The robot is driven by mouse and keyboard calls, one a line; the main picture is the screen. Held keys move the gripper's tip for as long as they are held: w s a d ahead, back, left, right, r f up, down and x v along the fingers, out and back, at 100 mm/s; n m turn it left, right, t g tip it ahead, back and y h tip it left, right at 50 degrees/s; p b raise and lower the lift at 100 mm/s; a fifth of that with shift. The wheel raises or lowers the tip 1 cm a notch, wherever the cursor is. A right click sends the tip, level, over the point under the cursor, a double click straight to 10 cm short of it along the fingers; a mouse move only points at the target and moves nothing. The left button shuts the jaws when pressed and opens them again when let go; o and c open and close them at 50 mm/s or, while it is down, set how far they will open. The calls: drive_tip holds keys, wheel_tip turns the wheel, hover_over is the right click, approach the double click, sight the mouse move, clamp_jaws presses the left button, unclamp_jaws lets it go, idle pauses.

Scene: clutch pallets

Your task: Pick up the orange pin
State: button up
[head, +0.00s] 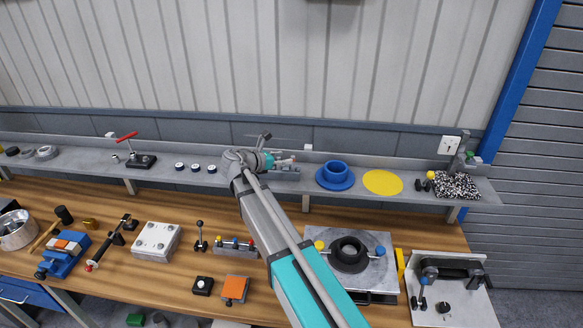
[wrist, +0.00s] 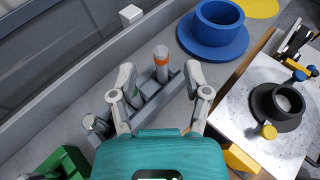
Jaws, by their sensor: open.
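My gripper (wrist: 160,80) is open, with one finger to each side of the rack, and the pin shows between and slightly beyond the fingertips. The fingers do not appear to touch it. A second grey pin with a green band (wrist: 133,93) stands nearer, beside the left finger. In the head view my gripper (head: 284,162) is over the back shelf; the pin is too small to make out there.
A blue flanged ring (head: 335,175) and a yellow disc (head: 382,182) lie on the shelf to the right. A white block (wrist: 130,14) stands near the wall. Below, the wooden bench (head: 150,275) holds several fixtures and a plate with a black flanged ring (head: 348,253).

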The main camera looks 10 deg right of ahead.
sight(293, 157)
drive_tip(key=x, duration=0.1)
drive_tip(key=b+x, duration=0.1)
drive_tip(key=x, duration=0.1)
drive_tip(key=shift+f, duration=0.25)
drive_tip(key=shift+x, duration=0.8)
drive_tip(key=shift+r, duration=0.15)
clamp_jaws()
